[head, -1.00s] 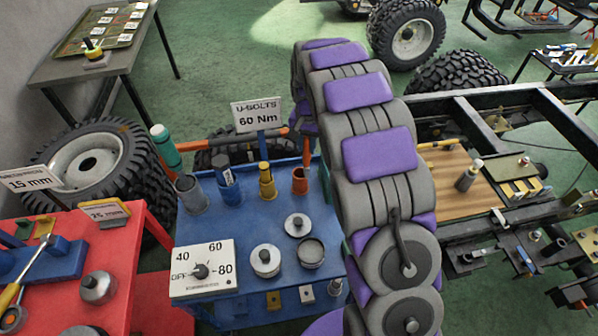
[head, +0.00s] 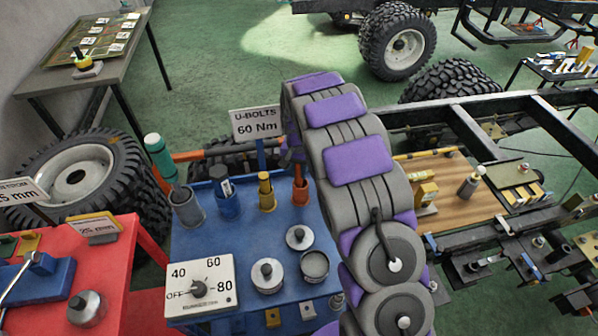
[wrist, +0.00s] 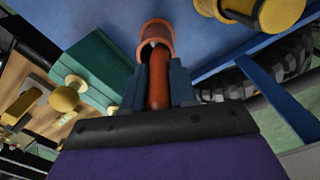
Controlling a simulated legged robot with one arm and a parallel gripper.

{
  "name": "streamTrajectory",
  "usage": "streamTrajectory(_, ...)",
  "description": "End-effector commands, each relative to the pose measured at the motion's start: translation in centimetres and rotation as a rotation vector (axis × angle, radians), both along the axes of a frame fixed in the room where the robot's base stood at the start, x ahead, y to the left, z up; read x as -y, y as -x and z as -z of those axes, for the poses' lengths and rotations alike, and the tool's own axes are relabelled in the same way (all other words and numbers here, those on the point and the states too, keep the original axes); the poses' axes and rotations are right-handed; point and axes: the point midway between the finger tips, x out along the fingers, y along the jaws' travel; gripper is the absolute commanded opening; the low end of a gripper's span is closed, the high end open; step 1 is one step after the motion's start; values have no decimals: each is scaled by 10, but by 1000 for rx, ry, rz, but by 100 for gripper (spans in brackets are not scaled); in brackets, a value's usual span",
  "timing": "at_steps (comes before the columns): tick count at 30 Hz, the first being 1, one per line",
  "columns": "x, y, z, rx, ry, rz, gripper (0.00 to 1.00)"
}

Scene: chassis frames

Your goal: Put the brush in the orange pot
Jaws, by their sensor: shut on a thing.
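My gripper (wrist: 161,85) is shut on the brush (wrist: 158,78), whose orange-brown handle shows between the two blue-grey fingers in the wrist view. The orange pot (wrist: 155,35) is just beyond the fingertips, and the brush's far end reaches its mouth. How deep it sits is hidden. In the head view the orange pot (head: 299,196) stands at the back right of the blue cart top (head: 240,228), with the brush (head: 298,172) upright above it. My arm hides most of my gripper there.
A yellow pot (head: 266,200), a blue pot (head: 228,207) and a grey pot (head: 188,212) stand in a row left of the orange pot. A dial box (head: 200,285) and several round metal parts are nearer. The U-bolts sign (head: 257,122) rises behind.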

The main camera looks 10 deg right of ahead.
Motion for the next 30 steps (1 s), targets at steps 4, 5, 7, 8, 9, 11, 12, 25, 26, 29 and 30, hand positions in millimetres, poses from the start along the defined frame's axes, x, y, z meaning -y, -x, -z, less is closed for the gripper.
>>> streamTrajectory(4,2,0,-1,3,-3,2,0)
streamTrajectory(5,3,1,-1,3,-4,2,0)
streamTrajectory(7,4,0,-1,3,-5,2,0)
streamTrajectory(8,4,0,0,2,-6,2,0)
streamTrajectory(9,4,0,1,2,-6,2,0)
streamTrajectory(11,4,1,2,0,-5,2,0)
streamTrajectory(12,3,1,4,1,-4,2,0)
streamTrajectory(25,1,1,10,1,-3,2,43)
streamTrajectory(26,1,1,10,1,-3,2,46)
streamTrajectory(29,2,1,10,2,-4,2,52)
streamTrajectory(30,3,1,10,1,-4,2,52)
